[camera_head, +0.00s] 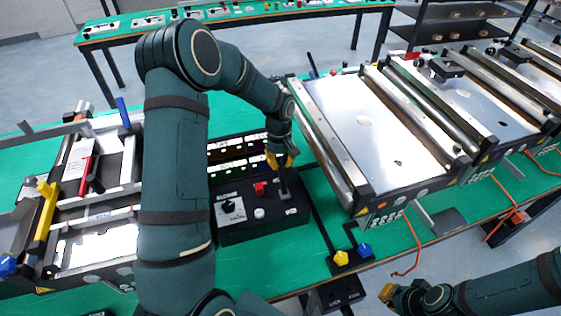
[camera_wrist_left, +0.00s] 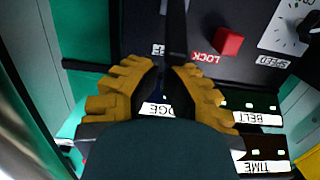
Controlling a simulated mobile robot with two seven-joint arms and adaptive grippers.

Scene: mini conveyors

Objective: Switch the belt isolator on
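A black control box (camera_head: 235,228) stands on the green bench, with a dial (camera_head: 230,206), a red switch (camera_head: 260,188) and a white button (camera_head: 259,213). A dark upright lever (camera_head: 283,183) stands on its far right part; it also shows in the left wrist view (camera_wrist_left: 176,30). My left gripper (camera_head: 280,160) is over the lever, its yellow fingertips close together on either side of the lever's end in the left wrist view (camera_wrist_left: 170,68). Whether they touch or grip it is unclear. My right gripper (camera_head: 388,292) is low at the right, away from the box; its fingers are unclear.
A conveyor (camera_head: 345,120) with steel rollers stands right of the box. Another unit with a yellow bar (camera_head: 46,208) lies left, behind my left arm. Yellow (camera_head: 341,258) and blue (camera_head: 365,250) knobs sit near the bench's front edge. An orange cable (camera_head: 415,245) hangs at the right.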

